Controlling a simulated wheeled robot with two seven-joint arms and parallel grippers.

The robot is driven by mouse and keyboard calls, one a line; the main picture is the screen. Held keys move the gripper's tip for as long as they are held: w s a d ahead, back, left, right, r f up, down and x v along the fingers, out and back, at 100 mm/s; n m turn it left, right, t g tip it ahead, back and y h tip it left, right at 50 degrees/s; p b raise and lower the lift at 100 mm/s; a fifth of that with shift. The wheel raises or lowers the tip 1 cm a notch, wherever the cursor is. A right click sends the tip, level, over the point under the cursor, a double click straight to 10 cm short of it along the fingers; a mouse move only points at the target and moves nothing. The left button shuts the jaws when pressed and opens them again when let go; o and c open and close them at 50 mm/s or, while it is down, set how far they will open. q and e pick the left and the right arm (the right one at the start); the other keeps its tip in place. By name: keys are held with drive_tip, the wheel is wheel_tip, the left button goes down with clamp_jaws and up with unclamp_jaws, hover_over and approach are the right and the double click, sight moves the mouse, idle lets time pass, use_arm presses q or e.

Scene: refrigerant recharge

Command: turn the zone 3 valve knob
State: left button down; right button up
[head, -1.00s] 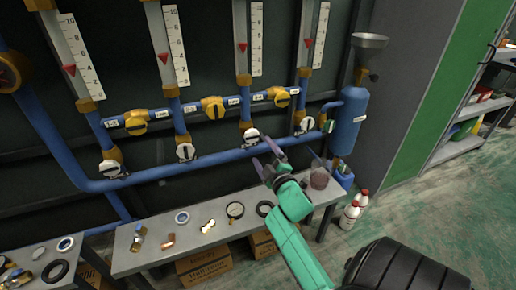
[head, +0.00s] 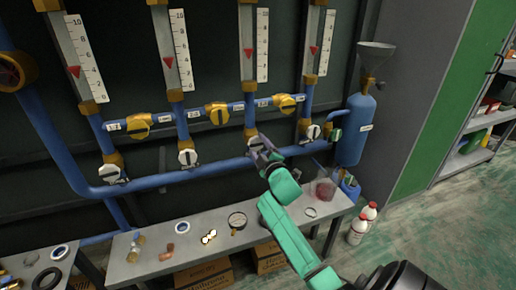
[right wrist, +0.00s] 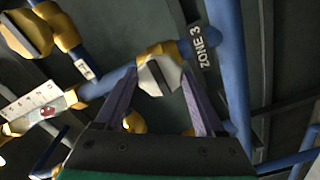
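The zone 3 valve knob (right wrist: 160,78) is a white, many-sided knob with a dark bar across its face, on a brass body. The label reading ZONE 3 (right wrist: 201,46) is beside it on the blue pipe. My right gripper (right wrist: 158,82) is open, with one finger on each side of the knob in the wrist view; I cannot tell whether they touch it. In the head view my right gripper (head: 262,146) is at the third lower valve from the left and mostly hides that knob. My left gripper is not in view.
Other white knobs (head: 187,157) and yellow valves (head: 217,114) line the blue pipes on both sides. A blue tank (head: 354,130) stands to the right. Below is a bench (head: 185,253) with a gauge (head: 237,221) and small fittings.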

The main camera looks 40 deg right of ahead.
drive_tip(key=n, duration=0.9)
drive_tip(key=shift+a+f, duration=0.1)
drive_tip(key=shift+f, duration=0.05)
drive_tip(key=n, duration=0.4)
drive_tip(key=shift+n+p, duration=0.3)
drive_tip(key=shift+p, duration=0.05)
drive_tip(key=n, duration=0.2)
drive_tip(key=shift+n+p, duration=0.3)
drive_tip(key=shift+n, duration=0.1)
drive_tip(key=o, duration=1.3)
drive_tip(key=shift+n, duration=0.4)
drive_tip(key=shift+o, duration=0.7)
drive_tip(key=shift+s, duration=0.1)
